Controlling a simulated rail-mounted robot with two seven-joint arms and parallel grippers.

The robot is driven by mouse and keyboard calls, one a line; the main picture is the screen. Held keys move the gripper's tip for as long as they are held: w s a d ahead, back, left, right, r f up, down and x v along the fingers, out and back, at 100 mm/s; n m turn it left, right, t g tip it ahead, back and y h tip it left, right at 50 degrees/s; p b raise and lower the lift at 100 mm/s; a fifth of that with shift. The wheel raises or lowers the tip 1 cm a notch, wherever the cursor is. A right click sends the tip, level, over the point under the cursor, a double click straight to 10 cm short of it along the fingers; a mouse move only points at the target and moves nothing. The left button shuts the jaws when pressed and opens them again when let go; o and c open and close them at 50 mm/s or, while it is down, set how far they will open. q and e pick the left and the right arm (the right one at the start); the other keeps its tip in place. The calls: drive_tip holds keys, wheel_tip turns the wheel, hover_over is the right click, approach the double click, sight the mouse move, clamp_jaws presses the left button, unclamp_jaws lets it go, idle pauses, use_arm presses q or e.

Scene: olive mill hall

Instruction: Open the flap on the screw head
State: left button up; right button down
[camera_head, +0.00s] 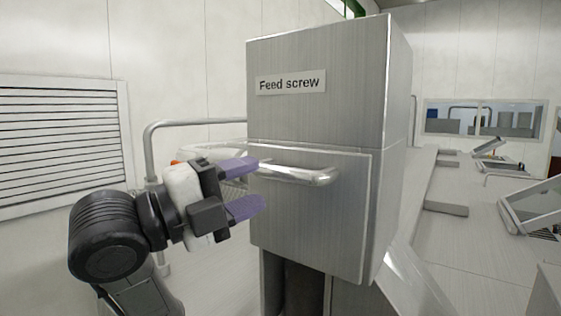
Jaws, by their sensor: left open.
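The screw head is a brushed steel box (318,115) labelled "Feed screw" in the middle of the head view. The flap (315,220) is its lower front panel; it looks closed or nearly so, with its right edge standing slightly proud. A bar handle (310,176) runs across the flap's upper part. My left gripper (262,184) is open, with its two purple fingers pointing right at the handle's left end. The upper finger overlaps the handle's left end in the picture; I cannot tell whether they touch. My right gripper is not in view.
A metal railing (195,122) stands behind my left arm. A louvred panel (60,145) is on the left wall. At the right, a long steel surface (465,240) carries tilted open lids (530,205).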

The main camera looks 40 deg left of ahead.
sight(274, 176)
use_arm(q)
drive_tip(key=shift+p+x, duration=0.8)
drive_tip(key=shift+x, duration=2.05)
clamp_jaws()
